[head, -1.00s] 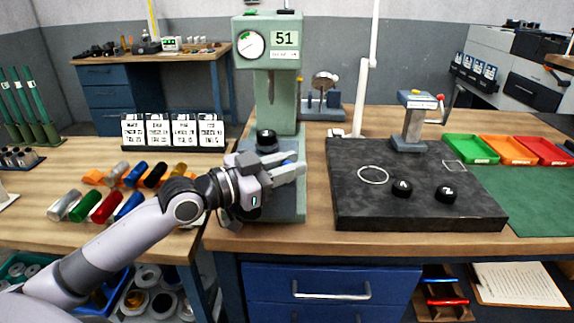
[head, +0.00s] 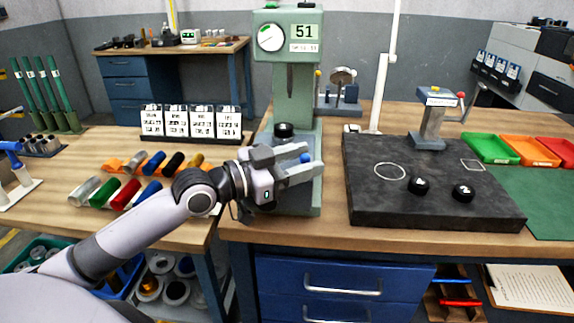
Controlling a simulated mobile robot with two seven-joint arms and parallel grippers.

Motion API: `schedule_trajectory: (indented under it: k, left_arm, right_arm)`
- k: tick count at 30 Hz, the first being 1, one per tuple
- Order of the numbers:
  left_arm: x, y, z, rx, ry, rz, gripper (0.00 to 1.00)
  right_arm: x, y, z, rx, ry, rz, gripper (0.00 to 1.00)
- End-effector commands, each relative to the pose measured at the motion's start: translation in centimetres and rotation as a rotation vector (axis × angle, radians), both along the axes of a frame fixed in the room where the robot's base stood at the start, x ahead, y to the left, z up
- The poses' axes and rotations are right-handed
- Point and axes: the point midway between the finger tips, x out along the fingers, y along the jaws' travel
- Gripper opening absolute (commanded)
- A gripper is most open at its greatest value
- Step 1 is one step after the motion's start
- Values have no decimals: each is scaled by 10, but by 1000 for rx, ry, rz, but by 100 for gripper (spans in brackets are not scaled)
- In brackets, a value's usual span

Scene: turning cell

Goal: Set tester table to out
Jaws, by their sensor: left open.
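The green tester (head: 292,95) stands on the wooden bench in the middle of the head view, with a round dial and a display reading 51. A black round piece (head: 284,130) sits low on its column, above the base. My left gripper (head: 308,164) is in front of the tester's lower part, its open fingers pointing right. A small blue knob (head: 305,157) shows between the fingers; I cannot tell whether they touch it. The gripper hides much of the tester's base (head: 306,203), and the table's position cannot be made out. My right gripper is out of view.
A black stone plate (head: 430,205) with two black numbered knobs lies to the right. Green, orange and red trays (head: 493,149) stand beyond it. Coloured cylinders (head: 125,194) and a row of cards (head: 190,122) are to the left. Blue drawers (head: 344,272) are below.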

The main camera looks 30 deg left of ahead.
Motion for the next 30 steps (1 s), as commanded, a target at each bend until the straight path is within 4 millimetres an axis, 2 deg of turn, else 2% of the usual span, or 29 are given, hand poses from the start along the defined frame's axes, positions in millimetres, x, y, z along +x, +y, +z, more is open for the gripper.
schedule_trajectory:
  k: [15, 30]
  left_arm:
    - [-46, 27, -3, 2, 5, 0, 46]
    - [-58, 32, 0, 0, 2, -4, 46]
  right_arm:
    - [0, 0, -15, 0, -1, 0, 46]
    - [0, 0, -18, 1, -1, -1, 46]
